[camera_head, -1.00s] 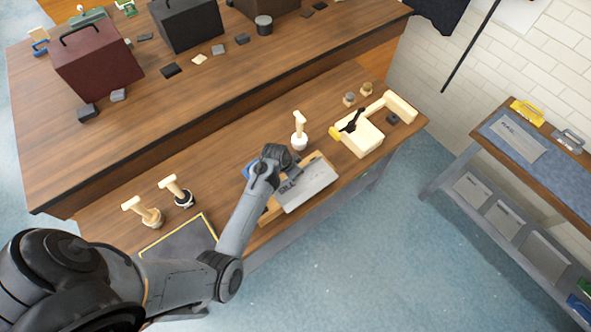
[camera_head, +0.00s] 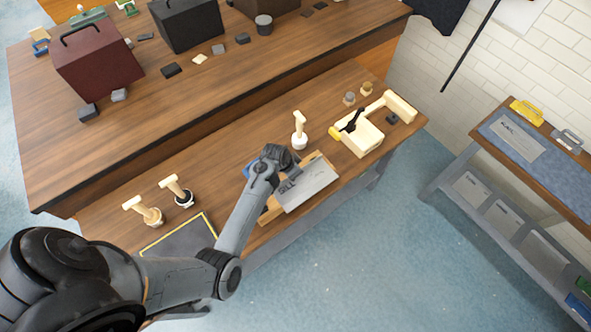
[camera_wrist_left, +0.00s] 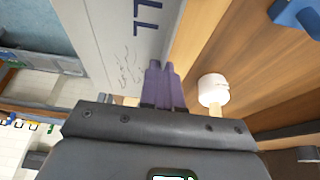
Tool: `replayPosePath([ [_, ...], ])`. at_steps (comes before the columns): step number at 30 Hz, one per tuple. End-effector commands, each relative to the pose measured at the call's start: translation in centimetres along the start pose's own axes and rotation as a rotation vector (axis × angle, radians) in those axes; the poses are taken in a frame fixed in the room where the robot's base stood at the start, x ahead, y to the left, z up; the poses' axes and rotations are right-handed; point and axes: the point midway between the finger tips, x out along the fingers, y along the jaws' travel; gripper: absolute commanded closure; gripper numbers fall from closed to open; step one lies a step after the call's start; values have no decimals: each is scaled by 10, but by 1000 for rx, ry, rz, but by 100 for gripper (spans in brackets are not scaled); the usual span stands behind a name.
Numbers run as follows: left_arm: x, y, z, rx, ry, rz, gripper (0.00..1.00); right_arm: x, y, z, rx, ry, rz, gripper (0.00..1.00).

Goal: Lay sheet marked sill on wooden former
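The pale grey sheet marked SILL (camera_head: 310,188) lies over the wooden former (camera_head: 271,212) on the front bench. Bare wood of the former shows at the sheet's left end and along its back edge. My left gripper (camera_head: 284,170) is at the sheet's back-left edge, and the wrist hides part of this contact. In the left wrist view the purple fingers (camera_wrist_left: 164,72) are close together at the edge of the sheet (camera_wrist_left: 105,35), apparently pinching it. My right gripper is not visible.
A wooden-handled tool (camera_head: 299,132) stands just behind the former. A cream block fixture (camera_head: 360,137) is to the right. Two more handled tools (camera_head: 147,212) and a dark yellow-edged mat (camera_head: 185,243) are to the left. A side table (camera_head: 545,165) stands far right.

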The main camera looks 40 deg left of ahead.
Motion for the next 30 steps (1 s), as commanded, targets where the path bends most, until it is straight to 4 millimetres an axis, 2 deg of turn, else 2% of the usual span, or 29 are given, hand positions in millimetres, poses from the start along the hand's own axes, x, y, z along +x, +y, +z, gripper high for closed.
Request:
replayPosePath([
  [8,0,0,-1,1,2,-1,100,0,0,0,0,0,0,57],
  [15,0,0,0,1,1,0,67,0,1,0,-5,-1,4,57],
  [21,0,0,0,1,0,1,66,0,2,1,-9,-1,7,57],
  [27,0,0,0,1,0,0,38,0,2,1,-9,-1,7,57],
  [30,0,0,0,1,0,0,38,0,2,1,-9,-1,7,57],
])
